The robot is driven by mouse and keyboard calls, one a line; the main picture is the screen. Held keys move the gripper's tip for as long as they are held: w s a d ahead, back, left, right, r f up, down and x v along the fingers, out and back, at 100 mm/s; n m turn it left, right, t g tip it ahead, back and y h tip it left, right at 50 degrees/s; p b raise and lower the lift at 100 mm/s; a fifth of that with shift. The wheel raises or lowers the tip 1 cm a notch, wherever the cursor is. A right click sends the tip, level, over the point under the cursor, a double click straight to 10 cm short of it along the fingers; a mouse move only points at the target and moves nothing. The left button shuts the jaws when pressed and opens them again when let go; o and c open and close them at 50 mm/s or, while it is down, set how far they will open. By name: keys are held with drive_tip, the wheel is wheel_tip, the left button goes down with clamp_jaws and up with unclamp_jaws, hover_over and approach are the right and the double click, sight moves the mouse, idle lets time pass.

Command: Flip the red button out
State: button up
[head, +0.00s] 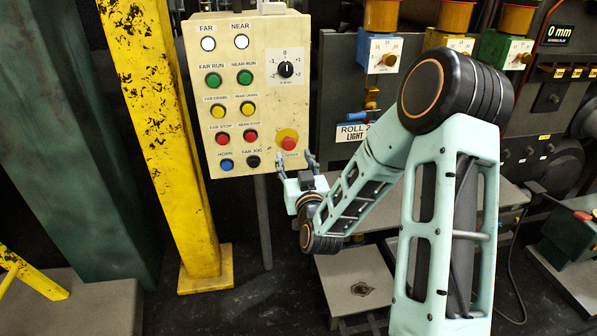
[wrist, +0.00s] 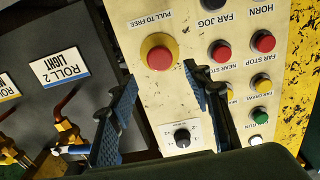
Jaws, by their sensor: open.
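The large red button (head: 288,144) with a yellow collar sits at the lower right of the cream control panel (head: 262,95). In the wrist view the red button (wrist: 159,54) is at top centre, beside a "PULL TO FREE" label. My gripper (head: 296,160) is open just below the button at the panel's lower right edge. In the wrist view the two fingers of my gripper (wrist: 160,75) stand apart, with the button between and just beyond their tips. No contact with the button shows. Nothing is held.
Smaller red stop buttons (head: 222,138), a black jog button (head: 253,161) and a blue horn button (head: 227,165) lie left of the red button. A black dial (head: 286,69) is above it. A yellow post (head: 165,130) stands left; dark machinery with a "ROLL 2 LIGHT" sign (head: 354,132) stands right.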

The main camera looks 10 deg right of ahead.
drive_tip(key=s, duration=0.6)
drive_tip(key=shift+s, duration=0.15)
